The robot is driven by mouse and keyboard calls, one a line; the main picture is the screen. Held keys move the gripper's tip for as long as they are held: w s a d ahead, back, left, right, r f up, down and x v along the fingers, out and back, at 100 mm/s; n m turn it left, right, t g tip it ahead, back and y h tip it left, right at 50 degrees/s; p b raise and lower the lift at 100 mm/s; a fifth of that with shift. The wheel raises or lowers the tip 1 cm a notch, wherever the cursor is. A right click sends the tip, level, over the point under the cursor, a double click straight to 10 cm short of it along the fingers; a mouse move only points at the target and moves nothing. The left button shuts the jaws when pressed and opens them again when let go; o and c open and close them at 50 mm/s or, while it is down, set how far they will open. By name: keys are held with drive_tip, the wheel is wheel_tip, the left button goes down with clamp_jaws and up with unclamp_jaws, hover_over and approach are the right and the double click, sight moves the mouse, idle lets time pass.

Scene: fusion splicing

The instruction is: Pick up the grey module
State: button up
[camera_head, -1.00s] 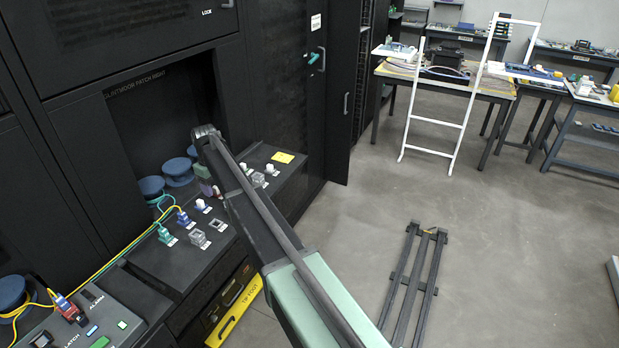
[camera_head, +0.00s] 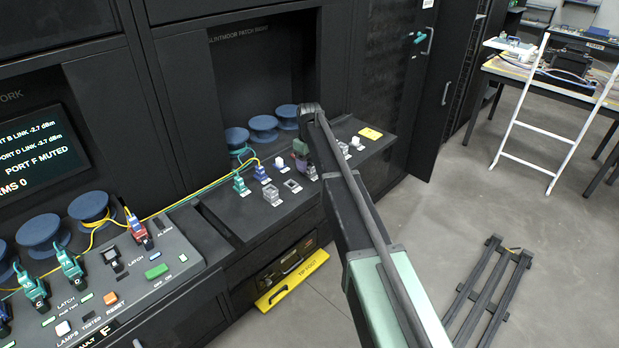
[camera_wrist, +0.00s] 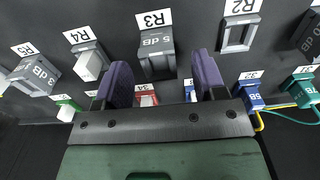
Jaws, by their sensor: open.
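In the wrist view a grey module (camera_wrist: 157,52) marked 5 dB sits at the slot labelled R3. My gripper (camera_wrist: 162,65) is open, with its two purple-padded fingers on either side of this module in the picture; I cannot tell whether they touch it. Another grey module (camera_wrist: 38,75) marked 3 dB sits at R5. In the head view my gripper (camera_head: 302,160) is low over the sloping patch shelf, and my arm hides part of the slots there.
R2 holds an empty frame (camera_wrist: 239,34), and R4 holds a pale block (camera_wrist: 91,62). Blue (camera_wrist: 249,92) and teal (camera_wrist: 303,88) plugs with cables stand at the right. Red and green plugs lie partly behind my gripper. A console (camera_head: 130,285) stands left of the shelf.

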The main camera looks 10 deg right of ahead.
wheel_tip(320, 180, down, 3)
drive_tip(key=shift+r+b, duration=0.15)
drive_tip(key=shift+b, duration=0.35)
drive_tip(key=shift+r, duration=0.25)
drive_tip(key=c, duration=0.9)
drive_tip(key=shift+p, duration=0.3)
